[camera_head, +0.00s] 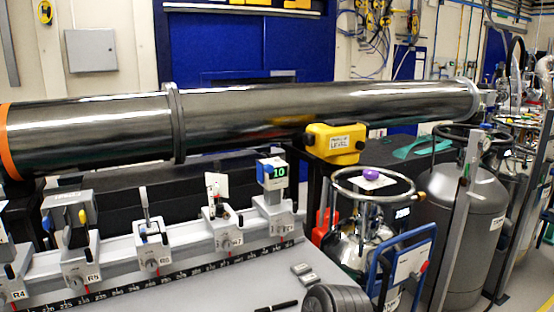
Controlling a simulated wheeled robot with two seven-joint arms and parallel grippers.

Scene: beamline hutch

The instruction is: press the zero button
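No button marked zero can be made out at this size. A small blue and white instrument (272,174) with a green-lit display reading about 10 stands upright on a carrier at the right part of the rail. A yellow box (336,144) with a white label, its last word reading LEVEL, sits in front of the long metal tube. Any button on either is too small to tell. Neither of my grippers can be identified in the head view.
The long dark tube (320,108) spans the back. A graduated rail (190,268) carries several mounts. Two grey blocks (302,269) and a dark ribbed object (335,299) lie on the bench. A purple item (371,174) tops a ringed vessel; a grey dewar (462,215) stands right.

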